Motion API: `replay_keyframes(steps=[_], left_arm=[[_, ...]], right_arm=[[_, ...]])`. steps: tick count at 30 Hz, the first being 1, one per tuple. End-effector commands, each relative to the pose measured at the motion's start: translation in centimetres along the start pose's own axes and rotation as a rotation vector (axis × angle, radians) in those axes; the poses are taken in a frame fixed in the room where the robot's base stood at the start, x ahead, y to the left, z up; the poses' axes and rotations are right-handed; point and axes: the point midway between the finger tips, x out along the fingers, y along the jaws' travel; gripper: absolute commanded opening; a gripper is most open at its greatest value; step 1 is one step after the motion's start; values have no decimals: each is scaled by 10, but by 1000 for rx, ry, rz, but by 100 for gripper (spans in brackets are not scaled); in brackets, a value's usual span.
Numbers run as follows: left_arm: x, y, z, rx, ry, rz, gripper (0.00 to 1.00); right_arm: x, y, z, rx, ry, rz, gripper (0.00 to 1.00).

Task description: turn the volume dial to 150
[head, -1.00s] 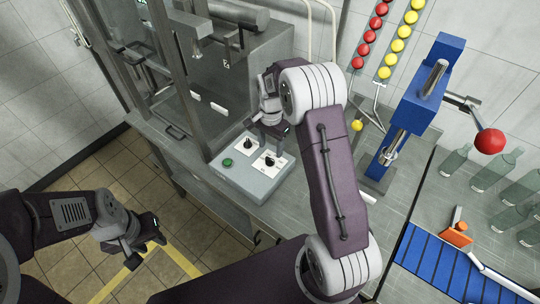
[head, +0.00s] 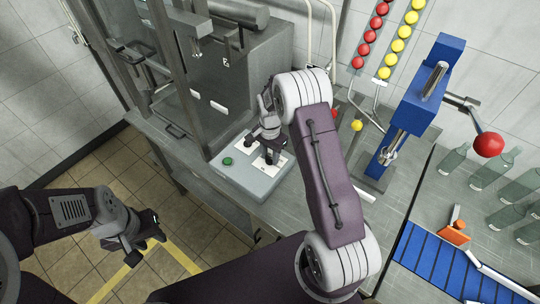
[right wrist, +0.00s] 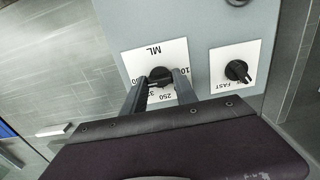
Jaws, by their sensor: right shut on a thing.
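The volume dial (right wrist: 160,75) is a black knob on a white plate marked ML, with numbers such as 250 around it. My right gripper (right wrist: 159,90) has one finger on each side of the knob and is shut on it. I cannot read clearly where its pointer stands. In the head view my right gripper (head: 271,158) reaches down to the control box (head: 252,185) and hides the dial. A second black knob (right wrist: 237,71) on a plate marked FAST is beside it. My left gripper (head: 146,246) is empty and open, over the floor at lower left.
A green button (head: 227,161) is on the same box. A grey machine (head: 240,75) stands behind it. A blue press (head: 415,100) with a red ball handle (head: 489,143), a blue conveyor (head: 440,268) and glass bottles (head: 492,168) are to the right.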

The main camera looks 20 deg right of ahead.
Motion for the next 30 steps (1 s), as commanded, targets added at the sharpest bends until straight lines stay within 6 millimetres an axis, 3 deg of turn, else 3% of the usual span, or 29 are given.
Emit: replay_keyframes(steps=[11, 30], left_arm=[[-3, 0, 0, 0, 0, 0, 36], [-8, 0, -1, 0, 0, 0, 36]], right_arm=[[-2, -1, -1, -150, 2, -2, 0], [-3, -2, -2, -747, 5, -3, 0]])
